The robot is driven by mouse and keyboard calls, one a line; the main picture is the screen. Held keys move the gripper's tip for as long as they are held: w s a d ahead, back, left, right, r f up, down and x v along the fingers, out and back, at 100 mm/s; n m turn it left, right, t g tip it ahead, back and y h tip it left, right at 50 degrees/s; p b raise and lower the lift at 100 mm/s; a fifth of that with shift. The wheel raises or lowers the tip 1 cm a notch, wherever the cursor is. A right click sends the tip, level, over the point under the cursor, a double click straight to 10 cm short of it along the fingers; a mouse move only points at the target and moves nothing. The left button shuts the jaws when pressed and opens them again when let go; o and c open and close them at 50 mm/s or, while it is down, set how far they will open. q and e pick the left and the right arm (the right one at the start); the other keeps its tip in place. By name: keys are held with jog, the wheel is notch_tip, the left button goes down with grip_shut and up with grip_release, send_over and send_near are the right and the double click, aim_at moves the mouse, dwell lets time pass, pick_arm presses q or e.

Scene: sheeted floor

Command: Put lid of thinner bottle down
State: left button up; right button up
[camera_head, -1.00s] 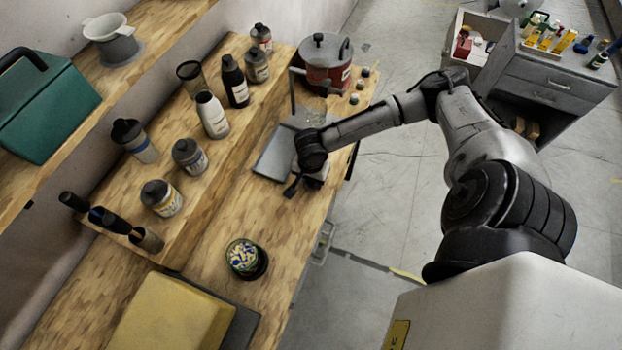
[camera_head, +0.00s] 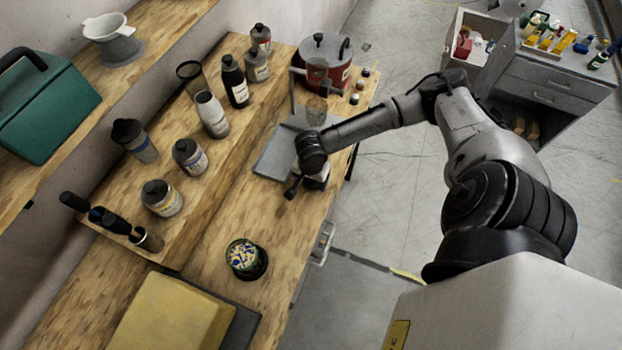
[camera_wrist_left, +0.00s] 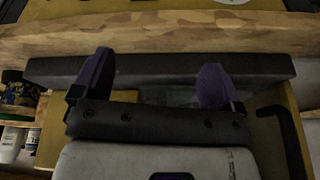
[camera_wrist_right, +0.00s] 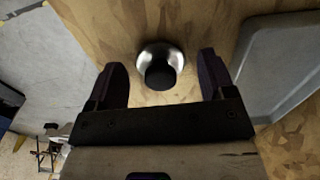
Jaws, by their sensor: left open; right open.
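A round, shiny silver piece with a black knob (camera_wrist_right: 160,68) is on the wooden bench top in the right wrist view. It looks like the bottle lid; I cannot tell its height from this angle. My right gripper (camera_head: 293,187) is low over the bench beside the grey tray. In the right wrist view its fingers are open, one on each side of the silver piece, with gaps. In the head view the lid is hidden by my wrist. My left gripper (camera_wrist_left: 155,82) is open and empty in the left wrist view, facing a dark horizontal slab. It is outside the head view.
A red pot (camera_head: 327,63) is behind. Several bottles stand on the raised shelf to the left. A round tin (camera_head: 243,256) is nearer; bare wood lies between.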

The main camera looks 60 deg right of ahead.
notch_tip(320, 180, up, 10)
jog(key=p, duration=0.1)
jog(key=s+a+f+n+t+y, duration=0.1)
jog(key=a+n, duration=0.3)
jog(key=a, duration=0.2)
jog(key=s+a+f+n, duration=0.1)
jog(key=a+n, duration=0.3)
jog(key=a, duration=0.1)
jog(key=s+a+f+n+t+y, duration=0.1)
jog(key=s+a+f+n, duration=0.1)
jog(key=a+n, duration=0.2)
jog(key=shift+a+t+y, duration=0.3)
jog(key=shift+a, duration=1.05)
jog(key=s+a+n, duration=0.1)
jog(key=s+n, duration=0.1)
jog(key=n, duration=0.1)
jog(key=s+a+n+t, duration=0.1)
jog(key=shift+s+a+f+n, duration=0.1)
jog(key=shift+s+a+n, duration=0.2)
jog(key=shift+s, duration=0.05)
jog(key=s+n, duration=0.1)
jog(key=s+d+h, duration=0.1)
jog(key=s, duration=0.1)
jog(key=s+d+n+h, duration=0.1)
jog(key=s, duration=0.1)
jog(key=shift+f+n, duration=0.15)
jog(key=shift+n, duration=0.15)
jog(key=shift+p, duration=0.3)
notch_tip(320, 180, up, 20)
jog(key=p, duration=2)
